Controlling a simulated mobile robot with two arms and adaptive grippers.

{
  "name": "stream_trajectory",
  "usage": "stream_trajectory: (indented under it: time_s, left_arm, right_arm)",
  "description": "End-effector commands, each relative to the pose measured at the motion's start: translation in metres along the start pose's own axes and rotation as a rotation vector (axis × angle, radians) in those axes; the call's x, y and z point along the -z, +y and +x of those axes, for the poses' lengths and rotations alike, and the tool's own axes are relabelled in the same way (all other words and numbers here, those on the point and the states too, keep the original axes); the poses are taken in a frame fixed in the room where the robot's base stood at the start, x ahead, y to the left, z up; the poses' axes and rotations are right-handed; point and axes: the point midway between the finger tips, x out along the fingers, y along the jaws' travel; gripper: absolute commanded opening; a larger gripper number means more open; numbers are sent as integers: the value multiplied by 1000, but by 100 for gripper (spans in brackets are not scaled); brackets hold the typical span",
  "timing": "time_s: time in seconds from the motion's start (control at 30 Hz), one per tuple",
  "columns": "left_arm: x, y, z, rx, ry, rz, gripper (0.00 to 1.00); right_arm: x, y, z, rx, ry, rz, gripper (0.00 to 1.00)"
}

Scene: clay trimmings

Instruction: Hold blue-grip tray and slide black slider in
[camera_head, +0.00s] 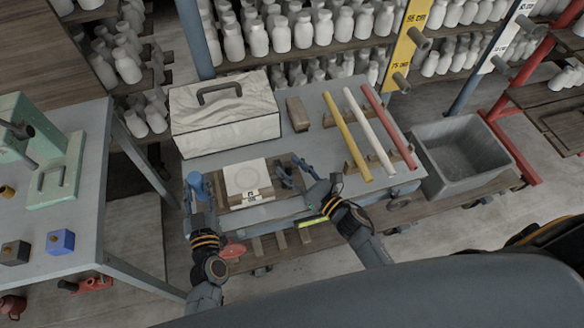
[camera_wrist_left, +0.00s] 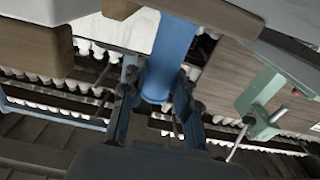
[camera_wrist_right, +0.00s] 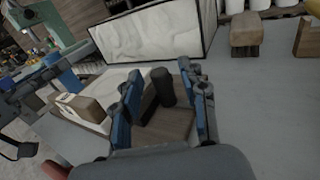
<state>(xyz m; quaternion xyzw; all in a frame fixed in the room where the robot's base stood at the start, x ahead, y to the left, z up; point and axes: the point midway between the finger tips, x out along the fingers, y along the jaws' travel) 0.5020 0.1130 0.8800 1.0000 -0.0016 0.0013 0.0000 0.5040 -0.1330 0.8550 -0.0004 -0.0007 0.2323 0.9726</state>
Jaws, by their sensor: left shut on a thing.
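The blue grip (camera_head: 194,180) stands at the left end of the wooden tray (camera_head: 222,192) on the grey workbench. My left gripper (camera_head: 200,205) is shut on this grip; the left wrist view shows the blue post (camera_wrist_left: 168,60) between its fingers. A white slab (camera_head: 246,177) with a round mark sits in the tray. The black slider knob (camera_wrist_right: 162,87) stands upright on a brown wooden block (camera_wrist_right: 165,127) at the tray's right side. My right gripper (camera_wrist_right: 165,95) is open, with its fingers on either side of the knob and gaps visible.
A white marbled box (camera_head: 225,120) with a dark handle stands behind the tray. Yellow (camera_head: 347,137), white (camera_head: 371,137) and red (camera_head: 389,128) rods lie on wooden supports to the right. A grey bin (camera_head: 460,150) is further right. Shelves of white bottles line the back.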

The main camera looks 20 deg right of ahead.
Motion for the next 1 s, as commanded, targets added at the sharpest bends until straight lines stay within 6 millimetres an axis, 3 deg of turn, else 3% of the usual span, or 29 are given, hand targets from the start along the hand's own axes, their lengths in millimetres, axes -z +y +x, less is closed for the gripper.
stream_trajectory:
  time_s: [0.03,0.2,0.47,0.77,1.0]
  left_arm:
    - [-6,1,-2,-4,-14,1,0]
    - [-6,1,-2,-4,-14,1,0]
    - [-6,1,-2,-4,-14,1,0]
    - [-6,1,-2,-5,-14,2,0]
    - [-6,1,-2,-5,-14,2,0]
  right_arm:
    - [0,0,0,0,0,0,33]
    - [0,0,0,0,0,0,0]
    - [0,1,0,0,-1,1,0]
    - [0,36,18,0,-1,4,0]
    - [0,38,19,-2,-1,0,0]
